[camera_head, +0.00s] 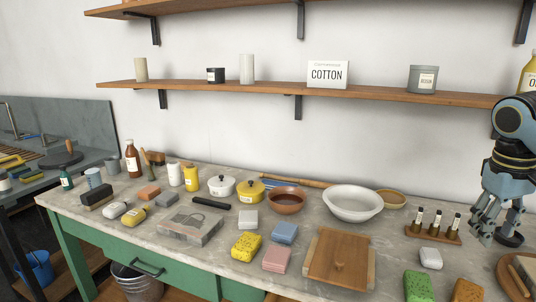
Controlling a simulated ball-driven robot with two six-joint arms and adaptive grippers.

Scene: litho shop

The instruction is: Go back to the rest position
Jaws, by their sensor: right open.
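My right gripper (484,222) is at the right edge of the view, pointing down over the right part of the worktop, and its fingers are apart. It looks empty. A dark round base shows just behind and beside its fingers; I cannot tell whether they touch it. My left gripper is not in view.
The stone-topped green table (140,228) is crowded with sponges, bowls, pots and bottles. A wooden board (340,258) lies at front centre, and a white bowl (352,203) stands behind it. A wooden shelf (300,92) runs along the wall above. A blue bucket (36,268) stands lower left.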

